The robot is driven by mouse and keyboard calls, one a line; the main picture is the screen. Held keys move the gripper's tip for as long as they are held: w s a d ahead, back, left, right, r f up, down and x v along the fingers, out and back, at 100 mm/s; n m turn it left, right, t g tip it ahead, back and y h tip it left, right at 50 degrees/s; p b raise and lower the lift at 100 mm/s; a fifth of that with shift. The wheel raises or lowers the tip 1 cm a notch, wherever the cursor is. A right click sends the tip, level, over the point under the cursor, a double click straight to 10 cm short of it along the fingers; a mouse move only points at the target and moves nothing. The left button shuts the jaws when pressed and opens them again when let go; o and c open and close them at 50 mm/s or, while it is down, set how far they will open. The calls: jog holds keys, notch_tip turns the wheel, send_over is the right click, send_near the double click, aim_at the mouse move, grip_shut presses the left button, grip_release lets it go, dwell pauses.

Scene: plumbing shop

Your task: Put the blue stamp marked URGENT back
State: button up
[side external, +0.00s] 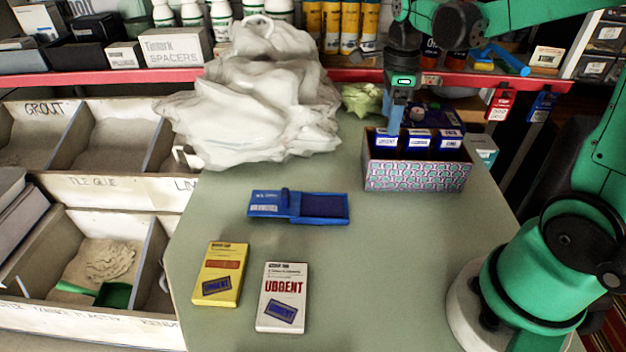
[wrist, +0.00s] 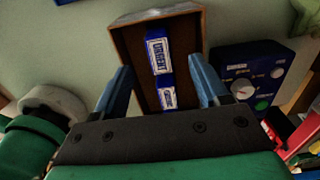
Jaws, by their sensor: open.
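A patterned box (side external: 415,177) stands at the back right of the table, with several blue stamps in a row inside, white labels up. The label of the left stamp (side external: 385,141) is too small to read surely. In the wrist view, a blue stamp marked URGENT (wrist: 157,56) sits inside the box (wrist: 122,45), with another blue stamp (wrist: 167,97) beside it. My gripper (side external: 393,130) is over the left end of the box. In the wrist view its open fingers (wrist: 162,72) flank the box's contents. Contact with a stamp cannot be told.
An open blue ink pad (side external: 322,207) lies mid-table. A yellow box (side external: 220,275) and a white box marked URGENT (side external: 282,297) lie at the front. A crumpled pale bag (side external: 265,100) stands back left. A dark blue device (wrist: 250,75) is beside the patterned box.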

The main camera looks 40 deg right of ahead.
notch_tip(320, 180, up, 6)
jog(key=shift+f, duration=0.2)
jog(key=shift+a+r+n, duration=0.15)
jog(key=shift+a+n, duration=0.1)
jog(key=shift+n, duration=0.15)
jog(key=s+a+f+n+t, duration=0.1)
jog(key=a+n, duration=0.4)
jog(key=n, duration=0.8)
jog(key=s+a+f+n+t, duration=0.2)
jog(key=a+n+t, duration=0.4)
jog(key=n, duration=0.7)
jog(key=shift+s+f, duration=0.2)
jog(key=shift+s, duration=0.2)
